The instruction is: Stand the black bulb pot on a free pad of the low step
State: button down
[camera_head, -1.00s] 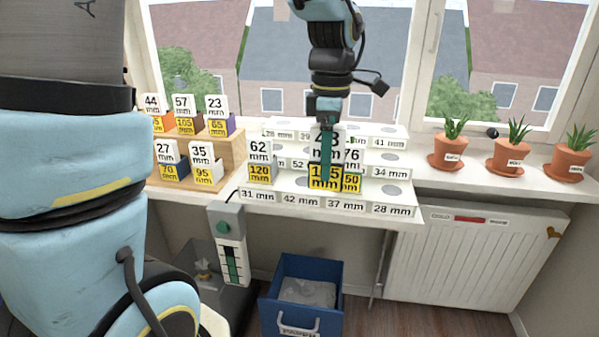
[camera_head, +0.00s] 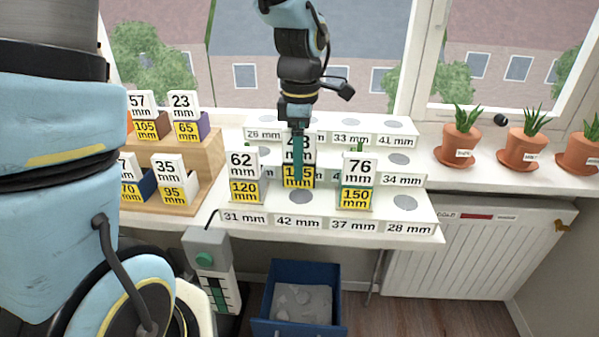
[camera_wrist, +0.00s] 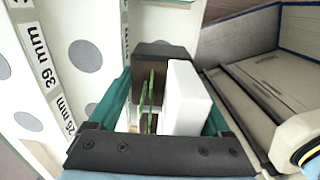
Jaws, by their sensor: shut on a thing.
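The black bulb pot (camera_wrist: 165,54) is between my gripper's fingers in the wrist view, with green shoots and a white card. In the head view my gripper (camera_head: 298,150) holds it above the low step (camera_head: 330,215); its card (camera_head: 299,176) partly hides behind a finger. It appears upright, in front of the middle step. On the low step, a pot with card 62/120 (camera_head: 244,178) stands at the 31 mm place and a pot with card 76/150 (camera_head: 357,182) at 37 mm. The 42 mm pad (camera_head: 301,197) and the 28 mm pad (camera_head: 405,203) are bare.
A wooden stepped rack (camera_head: 205,168) with several carded pots stands left. Higher white steps rise behind, with grey pads. Terracotta pots (camera_head: 461,147) stand on the sill at right. A blue bin (camera_head: 300,300) and a radiator (camera_head: 500,255) are below.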

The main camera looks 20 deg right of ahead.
jog(key=shift+f+p, duration=0.3)
jog(key=shift+f, duration=1.85)
jog(key=shift+f, duration=0.2)
grip_release()
notch_tip(320, 180, up, 12)
jog(key=shift+r+b, duration=0.2)
jog(key=shift+b, duration=0.45)
jog(key=shift+s, duration=0.1)
